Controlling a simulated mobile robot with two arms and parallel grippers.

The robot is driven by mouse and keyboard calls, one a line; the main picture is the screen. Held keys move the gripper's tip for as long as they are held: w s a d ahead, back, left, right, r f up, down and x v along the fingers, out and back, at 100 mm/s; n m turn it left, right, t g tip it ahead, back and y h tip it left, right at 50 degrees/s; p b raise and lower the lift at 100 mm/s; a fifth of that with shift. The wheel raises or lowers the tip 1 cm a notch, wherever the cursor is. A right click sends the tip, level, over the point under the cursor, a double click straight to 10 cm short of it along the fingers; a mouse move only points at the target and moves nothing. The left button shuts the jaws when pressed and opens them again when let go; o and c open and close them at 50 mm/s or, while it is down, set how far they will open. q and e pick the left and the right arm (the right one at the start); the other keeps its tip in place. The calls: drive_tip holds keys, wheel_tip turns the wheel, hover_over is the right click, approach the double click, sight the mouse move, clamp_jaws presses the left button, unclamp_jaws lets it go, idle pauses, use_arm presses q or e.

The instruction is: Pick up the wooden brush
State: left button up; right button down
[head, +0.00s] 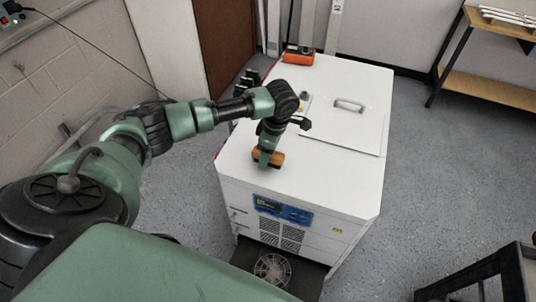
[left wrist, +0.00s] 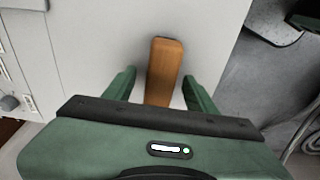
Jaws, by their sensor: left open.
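The wooden brush (head: 276,159) lies on the white cabinet top, close to its front edge. In the left wrist view the brush (left wrist: 164,71) is an orange-brown wooden block with a dark far end. My left gripper (head: 264,163) points down at the brush in the head view. In the left wrist view my left gripper (left wrist: 158,83) is open, with one green finger on each side of the brush and a gap on both sides. The brush's near end is hidden behind the gripper body. My right gripper is not in view.
The white cabinet (head: 320,187) has a raised lid with a handle (head: 349,105) and a blue front panel (head: 283,209). An orange device (head: 298,55) sits at its back. A shelf (head: 490,90) stands at the right. A dark frame (head: 500,270) stands at lower right.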

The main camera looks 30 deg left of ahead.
use_arm(q)
drive_tip(key=shift+c, duration=0.3)
clamp_jaws()
drive_tip(key=shift+b, duration=0.55)
wheel_tip(320, 180, up, 20)
drive_tip(key=shift+r, duration=0.25)
